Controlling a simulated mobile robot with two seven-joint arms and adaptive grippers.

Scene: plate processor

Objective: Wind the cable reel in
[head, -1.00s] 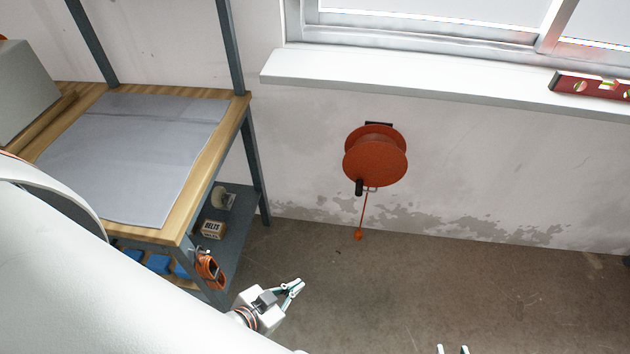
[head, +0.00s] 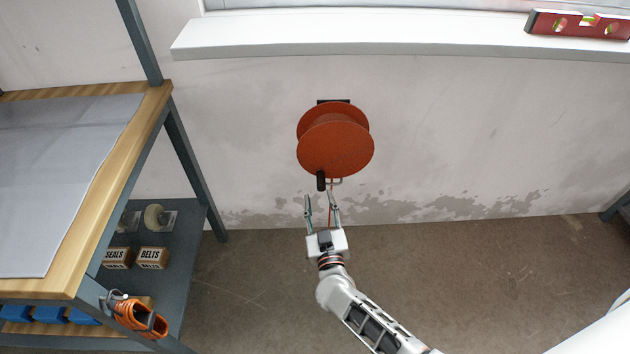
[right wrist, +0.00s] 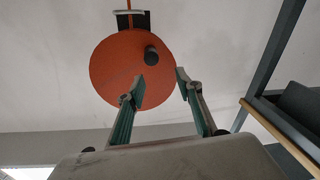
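The orange cable reel (head: 335,145) is mounted on the wall below the window sill. Its black crank handle (head: 321,181) sticks out at the lower edge of the disc. My right gripper (head: 320,200) is open just below the handle, its fingers pointing up at it and apart from it. In the right wrist view the reel (right wrist: 120,65) and the handle (right wrist: 151,55) show beyond the open fingertips (right wrist: 160,85), with nothing between them. The red cable (head: 331,205) hangs below the reel, partly hidden behind the right gripper. My left gripper is not in view.
The window sill (head: 350,38) juts out above the reel. The floor (head: 500,265) at the right is largely clear.

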